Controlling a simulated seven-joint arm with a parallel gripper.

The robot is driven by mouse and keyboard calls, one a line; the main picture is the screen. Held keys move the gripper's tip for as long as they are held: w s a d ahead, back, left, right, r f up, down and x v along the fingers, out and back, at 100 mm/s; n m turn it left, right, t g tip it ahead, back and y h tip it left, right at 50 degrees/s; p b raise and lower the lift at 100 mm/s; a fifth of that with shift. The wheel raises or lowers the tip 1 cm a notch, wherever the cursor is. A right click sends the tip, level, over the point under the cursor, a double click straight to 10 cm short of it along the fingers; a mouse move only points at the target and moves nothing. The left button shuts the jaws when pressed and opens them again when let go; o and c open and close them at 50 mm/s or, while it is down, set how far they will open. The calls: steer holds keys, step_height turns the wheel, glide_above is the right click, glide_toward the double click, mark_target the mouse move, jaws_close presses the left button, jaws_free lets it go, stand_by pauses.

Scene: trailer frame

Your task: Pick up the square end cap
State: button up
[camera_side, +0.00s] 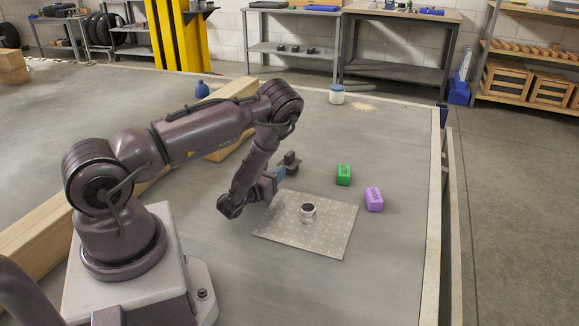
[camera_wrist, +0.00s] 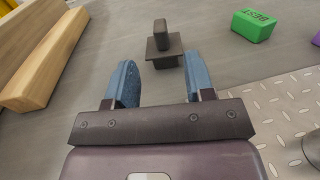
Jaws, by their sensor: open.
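The square end cap (camera_wrist: 161,47) is dark, with a flat square base and an upright block on top. In the wrist view it stands on the grey surface just beyond my fingertips, roughly in line with the gap between them. In the side view the cap (camera_side: 291,160) shows close to my fingers, partly overlapped by them. My gripper (camera_wrist: 158,72) has two blue fingers spread apart with nothing between them. In the side view my gripper (camera_side: 280,172) is low, left of the blocks and at the plate's back left corner.
A tread-patterned metal plate (camera_side: 285,238) carries a metal ring (camera_side: 308,212). A green block (camera_side: 344,175) and a purple block (camera_side: 374,200) sit to the right. Wooden beams (camera_side: 40,245) lie to the left. A white jar with blue lid (camera_side: 336,96) stands farther back.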

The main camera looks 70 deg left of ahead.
mark_target(286, 157)
steer(key=shift+x, duration=3.2)
steer(key=shift+c, duration=0.5)
jaws_close()
